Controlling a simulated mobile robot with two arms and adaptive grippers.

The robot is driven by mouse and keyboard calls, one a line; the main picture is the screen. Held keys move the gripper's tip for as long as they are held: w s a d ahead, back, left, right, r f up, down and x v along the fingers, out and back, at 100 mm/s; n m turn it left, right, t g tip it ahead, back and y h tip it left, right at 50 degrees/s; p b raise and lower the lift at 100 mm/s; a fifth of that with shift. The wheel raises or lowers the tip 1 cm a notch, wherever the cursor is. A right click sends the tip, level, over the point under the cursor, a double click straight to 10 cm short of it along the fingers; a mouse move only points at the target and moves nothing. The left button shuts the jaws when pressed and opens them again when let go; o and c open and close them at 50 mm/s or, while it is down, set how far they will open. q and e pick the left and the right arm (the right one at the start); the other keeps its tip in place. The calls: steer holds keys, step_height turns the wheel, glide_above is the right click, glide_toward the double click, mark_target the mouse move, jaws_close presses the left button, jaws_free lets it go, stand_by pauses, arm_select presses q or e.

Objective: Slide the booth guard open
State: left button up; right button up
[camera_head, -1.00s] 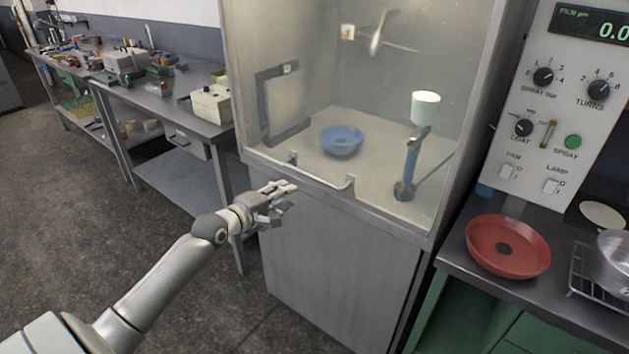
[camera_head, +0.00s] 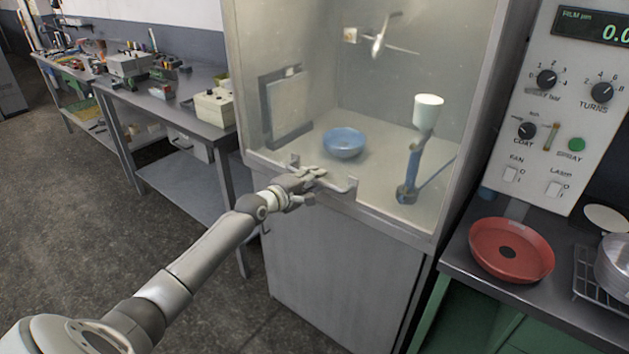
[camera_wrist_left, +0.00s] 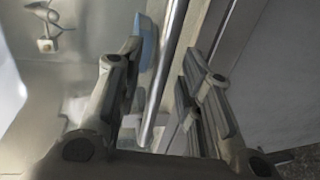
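The booth guard (camera_head: 270,60) is a clear pane on the front of the spray booth, and it is down. Its metal bar handle (camera_head: 340,187) runs along the lower edge. My left gripper (camera_head: 316,174) is at the left part of this handle. In the left wrist view, the left gripper (camera_wrist_left: 163,55) is open, with one finger on each side of the bar (camera_wrist_left: 170,65). Gaps show between the bar and the fingers. My right gripper is in neither view.
Behind the guard are a blue bowl (camera_head: 344,143) and a stand with a white cup (camera_head: 428,112). A control panel (camera_head: 550,100) and a red pan (camera_head: 511,250) are at the right. A cluttered bench (camera_head: 170,105) stands at the left. The floor (camera_head: 90,220) there is clear.

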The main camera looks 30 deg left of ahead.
arm_select(q)
steer(key=shift+w, duration=0.35)
jaws_close()
